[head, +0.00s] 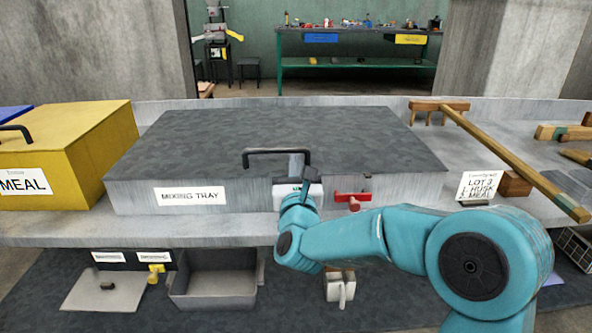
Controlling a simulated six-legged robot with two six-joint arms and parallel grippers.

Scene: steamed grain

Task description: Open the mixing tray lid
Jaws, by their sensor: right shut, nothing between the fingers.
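The mixing tray (130,195) is a wide grey box on the bench, with a "MIXING TRAY" label on its front. Its dark lid (240,125) lies flat and closed on top. A black bar handle (265,151) stands at the lid's front edge. My right gripper (303,162) is at the right part of this handle, shut and empty; its fingertips are small and partly hidden, and I cannot tell whether they touch the handle. My teal right arm reaches in from the lower right. My left gripper is not in view.
A yellow meal box (75,150) stands left of the tray. A red latch-like part (352,197) is on the tray's front. A label card (480,187), wooden block (515,184) and long wooden tool (520,165) lie right. A grey bin (212,290) sits below the bench.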

